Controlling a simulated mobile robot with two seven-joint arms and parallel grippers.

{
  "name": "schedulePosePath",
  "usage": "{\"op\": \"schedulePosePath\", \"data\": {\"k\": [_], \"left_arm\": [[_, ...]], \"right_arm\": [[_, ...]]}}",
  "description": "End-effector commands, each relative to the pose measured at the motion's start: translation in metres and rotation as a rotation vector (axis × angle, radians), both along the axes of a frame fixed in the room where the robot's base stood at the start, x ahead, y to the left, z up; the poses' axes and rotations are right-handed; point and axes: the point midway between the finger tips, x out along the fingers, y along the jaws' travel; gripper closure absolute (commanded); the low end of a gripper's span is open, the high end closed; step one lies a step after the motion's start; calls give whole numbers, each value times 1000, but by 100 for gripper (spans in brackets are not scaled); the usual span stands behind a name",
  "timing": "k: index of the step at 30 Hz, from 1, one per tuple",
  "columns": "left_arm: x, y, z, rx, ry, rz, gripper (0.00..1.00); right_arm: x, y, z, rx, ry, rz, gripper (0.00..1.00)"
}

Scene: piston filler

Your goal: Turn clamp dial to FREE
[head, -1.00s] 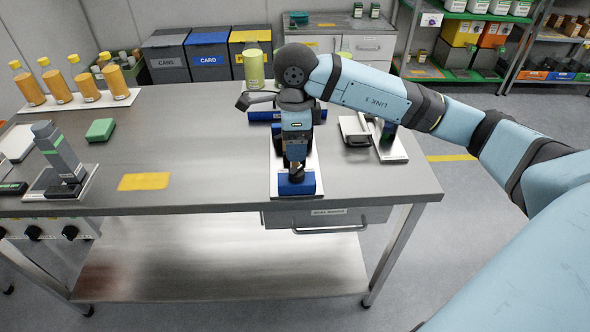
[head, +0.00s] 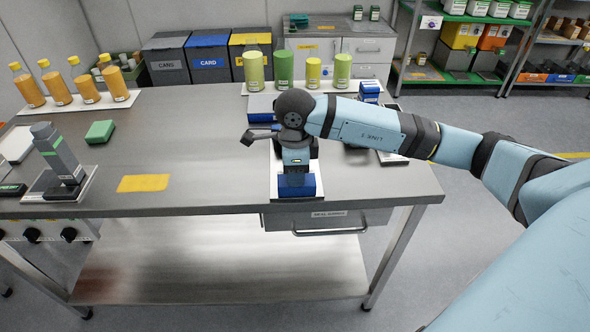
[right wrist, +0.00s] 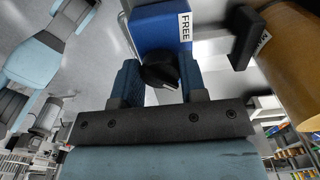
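The clamp's blue block (head: 312,185) stands on a pale plate near the front edge of the workbench. In the right wrist view the blue block (right wrist: 158,30) has a white FREE label (right wrist: 185,27) on its edge. A black dial (right wrist: 160,73) sits on the block's near side, with a light mark at its lower edge. My right gripper (right wrist: 160,80) has one finger on each side of the dial; I cannot tell whether both touch it. In the head view my right gripper (head: 296,180) is down at the blue block and hides the dial. My left gripper is not in view.
A brown cylinder (right wrist: 297,65) and a black bracket (right wrist: 245,38) are close on the right in the wrist view. A yellow mat (head: 144,183) and a grey upright device (head: 58,158) are left. The bench between is clear.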

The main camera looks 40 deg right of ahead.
Motion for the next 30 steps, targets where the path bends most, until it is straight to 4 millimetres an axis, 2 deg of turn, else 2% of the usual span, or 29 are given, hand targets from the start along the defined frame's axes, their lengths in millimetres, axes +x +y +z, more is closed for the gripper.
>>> {"op": "schedulePosePath", "data": {"k": [2,14,30], "left_arm": [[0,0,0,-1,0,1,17],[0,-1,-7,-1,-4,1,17],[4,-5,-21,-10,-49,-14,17]], "right_arm": [[0,0,0,0,0,0,85],[0,0,-1,-1,-2,66,85],[-1,0,-4,-2,-3,517,85]]}}
